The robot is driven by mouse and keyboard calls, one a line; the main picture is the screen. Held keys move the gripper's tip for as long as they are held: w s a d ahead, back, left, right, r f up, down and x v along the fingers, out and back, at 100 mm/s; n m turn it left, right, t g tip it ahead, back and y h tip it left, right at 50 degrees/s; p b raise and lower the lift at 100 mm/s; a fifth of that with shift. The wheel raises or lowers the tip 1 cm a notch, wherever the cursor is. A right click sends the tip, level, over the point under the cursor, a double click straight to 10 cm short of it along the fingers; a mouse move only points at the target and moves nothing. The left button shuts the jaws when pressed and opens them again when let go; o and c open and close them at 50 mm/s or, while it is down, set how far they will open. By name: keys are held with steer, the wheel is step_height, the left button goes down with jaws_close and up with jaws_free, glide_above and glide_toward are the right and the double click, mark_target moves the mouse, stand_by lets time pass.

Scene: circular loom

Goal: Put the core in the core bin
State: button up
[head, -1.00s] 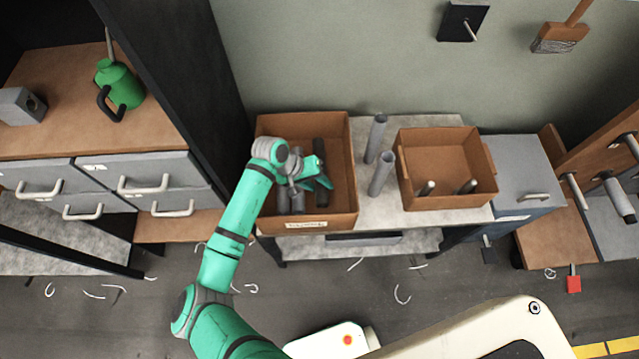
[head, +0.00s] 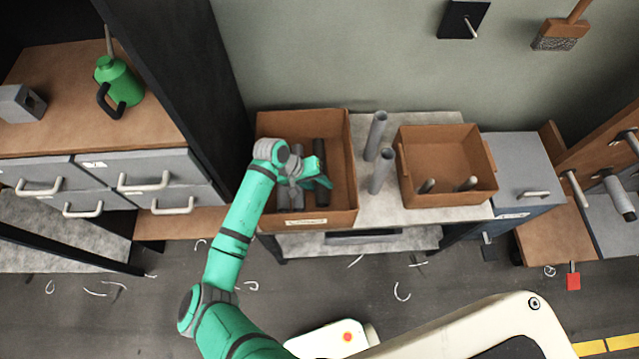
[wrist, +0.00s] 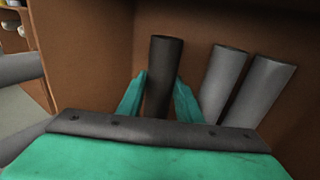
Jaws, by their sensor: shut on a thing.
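The core, a dark grey tube (head: 320,152), is inside the left cardboard bin (head: 345,212), which has a white label on its front. My gripper (head: 318,181) is down in this bin, with its two green fingers on either side of the tube. In the wrist view, the dark tube (wrist: 163,62) stands between the fingers, and my gripper (wrist: 158,98) is shut on it. The tube's lower end is hidden behind my gripper.
Two grey tubes stand upright on the bench (head: 385,208) between the bins, one behind (head: 376,135) and one in front (head: 382,170). A second cardboard box (head: 450,200) on the right holds metal pegs. A grey drawer cabinet (head: 525,170) stands beside it.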

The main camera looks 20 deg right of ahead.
steer(key=o, duration=1.3)
steer(key=shift+c, duration=0.2)
steer(key=v, duration=1)
steer(key=shift+a+r, duration=0.2)
steer(key=shift+r, duration=0.15)
